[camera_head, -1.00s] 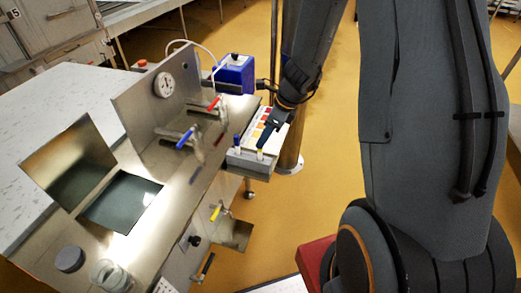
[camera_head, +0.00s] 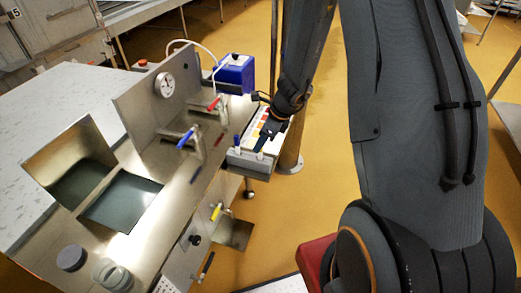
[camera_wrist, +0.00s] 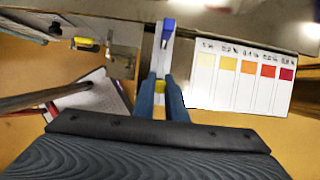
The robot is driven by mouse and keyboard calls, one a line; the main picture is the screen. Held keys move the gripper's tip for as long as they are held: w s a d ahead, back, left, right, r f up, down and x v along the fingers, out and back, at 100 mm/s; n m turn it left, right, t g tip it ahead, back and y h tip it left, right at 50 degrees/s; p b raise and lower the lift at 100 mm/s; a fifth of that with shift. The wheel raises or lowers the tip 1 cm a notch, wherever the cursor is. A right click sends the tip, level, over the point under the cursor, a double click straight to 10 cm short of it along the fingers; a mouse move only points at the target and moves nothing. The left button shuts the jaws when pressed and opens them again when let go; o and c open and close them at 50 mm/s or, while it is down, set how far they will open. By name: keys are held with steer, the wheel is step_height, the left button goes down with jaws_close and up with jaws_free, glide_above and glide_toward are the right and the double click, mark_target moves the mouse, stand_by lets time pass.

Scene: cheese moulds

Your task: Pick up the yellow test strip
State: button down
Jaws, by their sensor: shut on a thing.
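The yellow test strip (camera_wrist: 159,86) shows as a small yellow patch between the blue fingers of my gripper (camera_wrist: 160,92) in the wrist view. The fingers are shut on it and hide most of it. In the head view my gripper (camera_head: 264,140) is at the pale holder by the bench's right edge. I cannot tell whether the strip is clear of the holder. A blue-tipped strip (camera_wrist: 168,25) stands just beyond my fingers in the wrist view; its blue end (camera_head: 237,141) is left of my gripper in the head view.
A colour chart (camera_wrist: 240,77) with yellow to red squares is close to the right of my fingers. A blue box (camera_head: 236,70), levers and a gauge (camera_head: 164,85) stand behind and left on the steel bench. Floor is open to the right.

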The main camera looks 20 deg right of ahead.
steer(key=shift+r, duration=5)
